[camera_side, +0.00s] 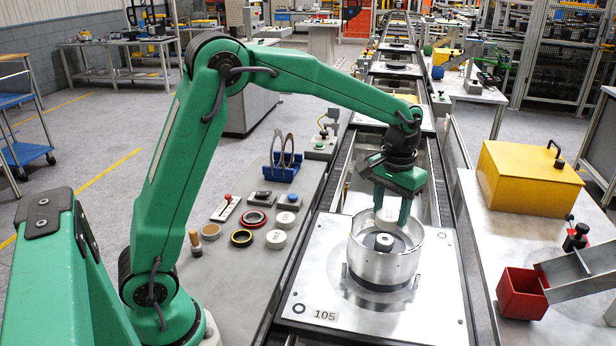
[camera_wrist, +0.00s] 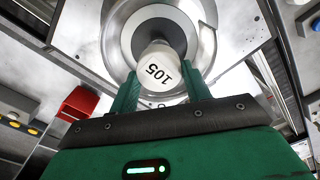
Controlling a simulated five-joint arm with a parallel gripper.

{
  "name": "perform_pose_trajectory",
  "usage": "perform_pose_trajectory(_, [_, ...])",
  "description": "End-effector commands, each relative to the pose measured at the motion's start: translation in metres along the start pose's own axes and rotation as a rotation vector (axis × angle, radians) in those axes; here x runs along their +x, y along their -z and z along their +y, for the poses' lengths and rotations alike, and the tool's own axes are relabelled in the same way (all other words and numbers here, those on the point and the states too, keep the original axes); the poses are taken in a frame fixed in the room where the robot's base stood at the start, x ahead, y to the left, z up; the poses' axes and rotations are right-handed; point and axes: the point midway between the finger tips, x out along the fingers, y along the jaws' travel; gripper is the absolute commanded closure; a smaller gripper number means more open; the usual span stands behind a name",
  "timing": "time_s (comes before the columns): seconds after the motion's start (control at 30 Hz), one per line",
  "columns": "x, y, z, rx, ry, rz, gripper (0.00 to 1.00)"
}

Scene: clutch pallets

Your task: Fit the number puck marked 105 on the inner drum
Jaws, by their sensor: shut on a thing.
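My gripper (camera_side: 390,212) is shut on the white puck (camera_side: 388,215) above the open silver drum. In the wrist view my gripper (camera_wrist: 160,88) has its green fingers on both sides of the puck (camera_wrist: 157,70), whose face reads 105. The silver drum (camera_side: 378,262) stands upright on a flat pallet (camera_side: 335,275) marked 105 at its front corner. Inside the drum is a smaller round hub with a dark centre (camera_side: 384,241). In the wrist view the drum (camera_wrist: 207,42) lies behind the puck, which hides part of its middle.
The left bench holds two white pucks (camera_side: 276,239), a red ring (camera_side: 255,219), a dark ring (camera_side: 241,237), small tools, and a blue rack (camera_side: 285,170) with rings. On the right are a yellow box (camera_side: 525,180) and a red bin (camera_side: 522,293).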

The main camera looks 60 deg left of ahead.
Motion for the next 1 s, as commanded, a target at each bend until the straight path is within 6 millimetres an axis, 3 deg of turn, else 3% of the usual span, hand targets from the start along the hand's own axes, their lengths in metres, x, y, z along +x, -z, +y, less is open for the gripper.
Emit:
perform_pose_trajectory(0.17, [0.004,0.0,0.0,0.0,0.0,-0.002,0.74])
perform_pose_trajectory(0.5, [0.037,-0.001,0.0,0.0,0.0,-0.002,0.74])
perform_pose_trajectory(1.0, [0.044,-0.001,0.0,0.0,0.0,-0.001,0.74])
